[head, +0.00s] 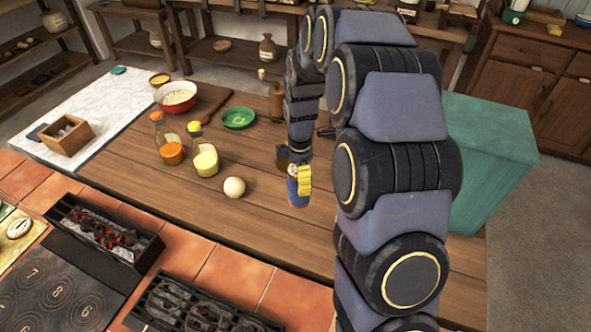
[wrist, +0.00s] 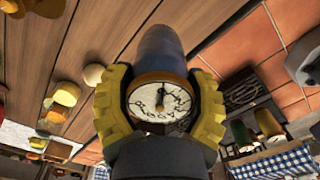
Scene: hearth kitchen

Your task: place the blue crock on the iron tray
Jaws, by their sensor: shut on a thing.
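The blue crock (wrist: 160,52) is held between the two yellow fingers of my gripper (wrist: 160,100); its round pale end with dark markings faces the wrist camera. In the head view my gripper (head: 304,180) hangs over the wooden table, with the lower part of the blue crock (head: 297,200) showing below its fingers. I cannot tell whether the crock touches the table. Two dark metal trays stand on the tiles at the front left: one with reddish coals (head: 152,254), one with dark pieces (head: 135,322). I cannot tell which is the iron tray.
A pale ball (head: 234,187), two jars with orange (head: 171,153) and yellow (head: 206,163) contents, a green dish (head: 238,118) and a red-rimmed bowl (head: 176,96) stand left of my gripper. A wooden box (head: 67,137) sits on marble. A teal block (head: 490,145) stands right.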

